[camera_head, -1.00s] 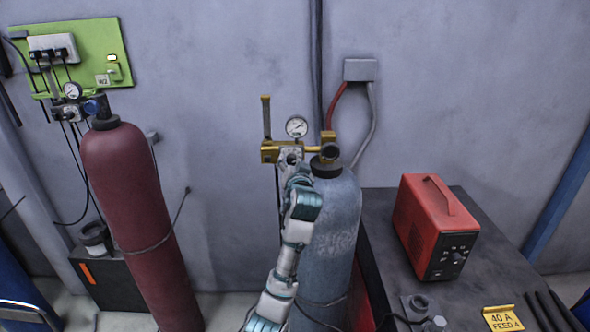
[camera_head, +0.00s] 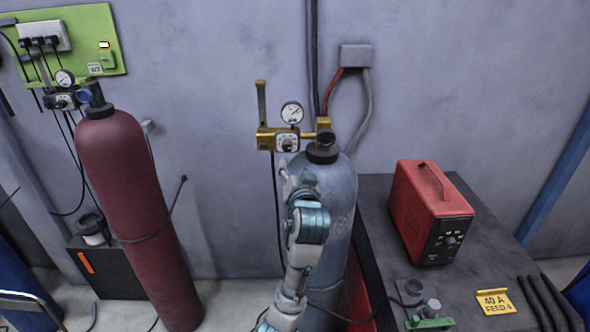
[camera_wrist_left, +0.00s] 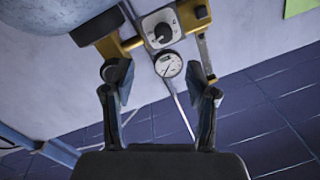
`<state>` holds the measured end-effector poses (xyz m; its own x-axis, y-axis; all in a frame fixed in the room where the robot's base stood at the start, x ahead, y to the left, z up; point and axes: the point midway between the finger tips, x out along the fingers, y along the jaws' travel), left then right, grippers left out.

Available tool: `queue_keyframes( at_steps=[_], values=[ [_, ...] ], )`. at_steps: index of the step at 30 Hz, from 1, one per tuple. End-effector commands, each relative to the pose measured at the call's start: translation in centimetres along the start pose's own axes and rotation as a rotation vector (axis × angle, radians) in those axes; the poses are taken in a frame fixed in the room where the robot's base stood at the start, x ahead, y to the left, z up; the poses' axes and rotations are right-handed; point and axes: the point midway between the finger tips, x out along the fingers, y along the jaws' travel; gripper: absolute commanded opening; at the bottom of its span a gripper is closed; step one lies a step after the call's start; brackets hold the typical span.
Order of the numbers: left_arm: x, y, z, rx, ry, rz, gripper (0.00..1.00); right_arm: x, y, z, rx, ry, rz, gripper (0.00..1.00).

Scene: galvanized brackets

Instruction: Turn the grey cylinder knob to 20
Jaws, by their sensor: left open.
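The grey cylinder (camera_head: 338,215) stands upright in the middle of the head view with a brass regulator (camera_head: 265,139) on top. The dark round knob (camera_head: 287,145) sits on a pale dial plate below a white gauge (camera_head: 292,113). In the left wrist view the knob (camera_wrist_left: 162,32) shows upside down with a light pointer mark; the scale numbers are too small to read. My left gripper (camera_wrist_left: 157,74) is open and empty, its fingers apart from the knob. In the head view my left gripper (camera_head: 290,172) is just below the knob. My right gripper is out of view.
A dark red cylinder (camera_head: 135,190) with its own regulator stands at left. A red power unit (camera_head: 430,210) and a yellow card (camera_head: 495,301) reading 40 A FEED 4 are on the dark bench (camera_head: 385,200) at right. A grey wall box (camera_head: 356,56) with cables is behind the regulator.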

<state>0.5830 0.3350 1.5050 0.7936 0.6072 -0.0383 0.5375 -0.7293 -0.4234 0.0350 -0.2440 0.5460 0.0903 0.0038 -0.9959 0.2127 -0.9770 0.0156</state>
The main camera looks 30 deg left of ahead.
Motion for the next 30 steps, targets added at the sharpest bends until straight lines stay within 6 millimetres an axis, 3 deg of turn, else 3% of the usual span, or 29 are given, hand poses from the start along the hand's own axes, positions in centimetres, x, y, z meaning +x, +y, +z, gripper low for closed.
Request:
queue_keyframes(
  at_steps=[4, 8, 15, 19, 23, 30],
  values=[
    [-0.8, -0.8, -1.1, 0.006, 0.073, 0.016, 0.57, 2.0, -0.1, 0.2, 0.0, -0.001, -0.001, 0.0],
    [-2.8, -1.9, -2.2, 0.062, 0.179, 0.066, 0.57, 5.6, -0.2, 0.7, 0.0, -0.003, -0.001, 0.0],
    [-5.2, -3.2, 1.0, 0.246, 0.186, 0.136, 0.57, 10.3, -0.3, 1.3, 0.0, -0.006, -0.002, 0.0],
    [-5.2, -3.7, 2.4, 0.295, 0.152, 0.15, 0.57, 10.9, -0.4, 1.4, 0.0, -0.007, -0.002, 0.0],
    [-4.4, -3.6, 2.2, 0.304, 0.144, 0.155, 0.57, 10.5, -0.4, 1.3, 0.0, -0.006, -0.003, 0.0],
    [0.3, -2.8, 1.5, 0.303, 0.142, 0.156, 0.57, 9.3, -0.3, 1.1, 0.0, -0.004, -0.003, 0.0]
  ],
)
